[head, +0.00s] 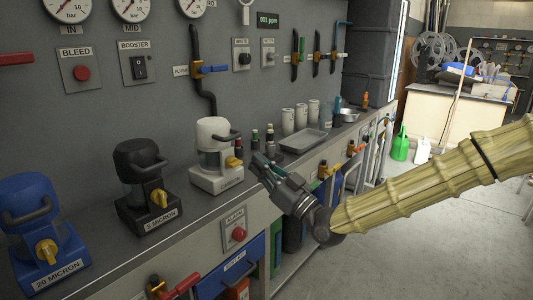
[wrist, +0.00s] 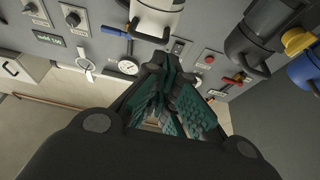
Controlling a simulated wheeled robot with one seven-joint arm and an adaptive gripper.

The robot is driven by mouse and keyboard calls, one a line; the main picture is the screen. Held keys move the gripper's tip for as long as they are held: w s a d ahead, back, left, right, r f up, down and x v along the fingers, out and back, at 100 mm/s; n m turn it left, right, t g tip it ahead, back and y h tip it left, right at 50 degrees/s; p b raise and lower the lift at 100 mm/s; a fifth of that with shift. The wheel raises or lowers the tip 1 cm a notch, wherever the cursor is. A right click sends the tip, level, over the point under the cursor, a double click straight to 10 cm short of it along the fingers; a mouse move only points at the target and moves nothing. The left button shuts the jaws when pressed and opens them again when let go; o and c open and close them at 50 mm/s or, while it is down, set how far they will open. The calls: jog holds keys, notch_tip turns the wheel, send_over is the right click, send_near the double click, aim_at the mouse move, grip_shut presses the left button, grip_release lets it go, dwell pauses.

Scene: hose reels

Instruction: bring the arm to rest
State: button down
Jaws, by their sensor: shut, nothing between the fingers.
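My gripper (head: 268,174) is at the end of my arm, which comes in from the right in the head view. It is by the front edge of the counter (head: 180,218), just right of the white filter housing (head: 215,158). The fingers are shut with nothing held. In the wrist view the dark green ribbed fingers of my gripper (wrist: 168,85) come together in the middle. Whether the gripper touches the counter cannot be told.
A black housing (head: 145,185) and a blue housing (head: 38,232) stand left along the counter. A tray (head: 303,141), white cups and small bottles stand close behind the gripper. Taps and hoses line the counter front. The floor (head: 395,240) at right is clear below my arm.

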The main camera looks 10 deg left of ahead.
jog(key=s+d+f+m+g+h, duration=0.1)
jog(key=s+f+m+h, duration=0.15)
jog(key=f, duration=0.75)
jog(key=s+d+f+m+h, duration=0.1)
jog(key=d+f+h, duration=0.15)
jog(key=f, duration=0.75)
jog(key=s+d+f+m+g+h, duration=0.1)
jog(key=s+f+m+h, duration=0.15)
jog(key=f, duration=0.75)
jog(key=s+d+f+m+g+h, duration=0.1)
jog(key=s+d+f+g+h, duration=0.1)
jog(key=s+d+f, duration=0.5)
jog(key=s+d+f+m+g+h, duration=0.1)
jog(key=s+d+f+g+h, duration=0.15)
jog(key=s+f, duration=0.45)
jog(key=s+d+f+m+g+h, duration=0.15)
jog(key=s+d+f, duration=0.35)
jog(key=f, duration=0.5)
jog(key=s+d+f+m+g+h, duration=0.1)
jog(key=s+d+f+g+h, duration=0.15)
jog(key=s+d, duration=0.55)
jog(key=s+d+f+m+g+h, duration=0.2)
jog(key=s+d+f+h, duration=0.1)
jog(key=s+d, duration=0.55)
notch_tip(320, 180, up, 26)
jog(key=a+p, duration=0.2)
jog(key=p, duration=2.4)
jog(key=shift+s+a+r, duration=0.15)
jog(key=shift+s+r, duration=0.1)
jog(key=shift+s, duration=0.15)
